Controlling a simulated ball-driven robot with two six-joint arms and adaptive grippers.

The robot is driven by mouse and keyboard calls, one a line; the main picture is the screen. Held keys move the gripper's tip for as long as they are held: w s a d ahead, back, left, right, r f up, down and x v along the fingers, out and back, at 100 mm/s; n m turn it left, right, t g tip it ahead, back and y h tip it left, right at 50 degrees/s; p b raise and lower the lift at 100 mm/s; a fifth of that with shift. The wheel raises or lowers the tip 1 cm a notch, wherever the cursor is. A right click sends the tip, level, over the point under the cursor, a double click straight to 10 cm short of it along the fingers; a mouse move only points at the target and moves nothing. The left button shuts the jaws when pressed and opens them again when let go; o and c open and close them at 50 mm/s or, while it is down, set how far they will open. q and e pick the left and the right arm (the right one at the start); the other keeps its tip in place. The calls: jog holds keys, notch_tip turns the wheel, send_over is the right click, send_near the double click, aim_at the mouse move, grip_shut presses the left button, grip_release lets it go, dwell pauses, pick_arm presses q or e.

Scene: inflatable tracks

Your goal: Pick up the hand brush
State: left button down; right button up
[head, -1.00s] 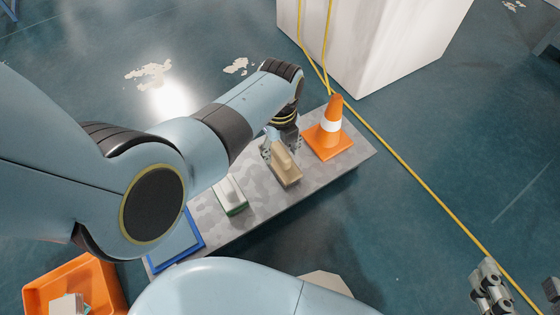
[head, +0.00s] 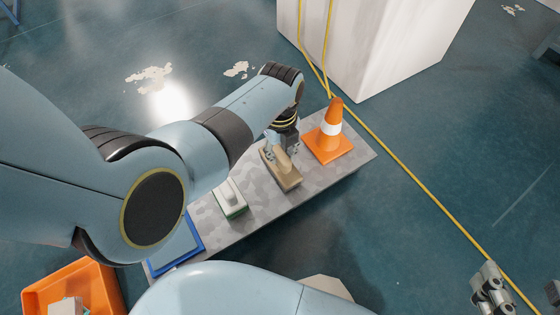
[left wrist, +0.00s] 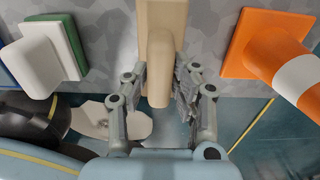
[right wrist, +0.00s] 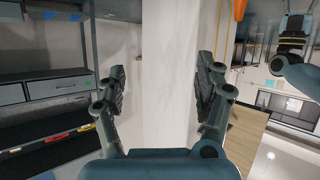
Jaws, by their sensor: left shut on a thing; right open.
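The hand brush (head: 288,179) is tan and lies on a grey mottled bench top (head: 262,202), between a white-and-green block and a traffic cone. It also shows in the left wrist view (left wrist: 161,40), its narrow handle pointing toward my gripper. My left gripper (head: 281,152) is shut on the brush's handle, one finger on each side; the fingers partly cover it in the head view. My right gripper (head: 490,290) is open and empty, away from the bench at the lower right; its spread fingers show in the right wrist view (right wrist: 160,85).
The orange cone (head: 331,140) stands just right of the brush. The white-and-green block (head: 231,198) and a blue-edged tray (head: 178,247) are on the left. An orange bin (head: 40,290) is at lower left. A tall white block (head: 365,45) stands behind the bench. A yellow line crosses the floor.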

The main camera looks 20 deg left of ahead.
jog(key=shift+w, duration=0.1)
pick_arm(q)
jog(key=shift+w+r+p, duration=0.1)
jog(key=shift+r+p, duration=0.55)
jog(key=shift+r, duration=0.05)
jog(key=shift+r+p, duration=0.85)
jog(key=shift+r, duration=0.1)
jog(key=shift+r+p, duration=1.1)
notch_tip(320, 180, up, 4)
jog(key=p, duration=0.4)
jog(key=shift+r, duration=0.25)
pick_arm(e)
jog(key=s+d+r+g, duration=0.1)
jog(key=s+r+g, duration=0.4)
jog(key=g, duration=0.6)
pick_arm(q)
notch_tip(320, 180, up, 8)
jog(key=p, duration=0.7)
jog(key=shift+p, duration=0.3)
pick_arm(e)
jog(key=s+d+f+g+h, duration=0.1)
jog(key=s+d+f, duration=0.1)
jog(key=f, duration=0.4)
jog(key=s+d+f+g, duration=0.1)
jog(key=s+d+f, duration=0.1)
jog(key=s+f, duration=0.3)
jog(key=shift+s+d+f+m+h, duration=0.3)
jog(key=shift+d+f+h, duration=0.1)
jog(key=shift+f, duration=0.55)
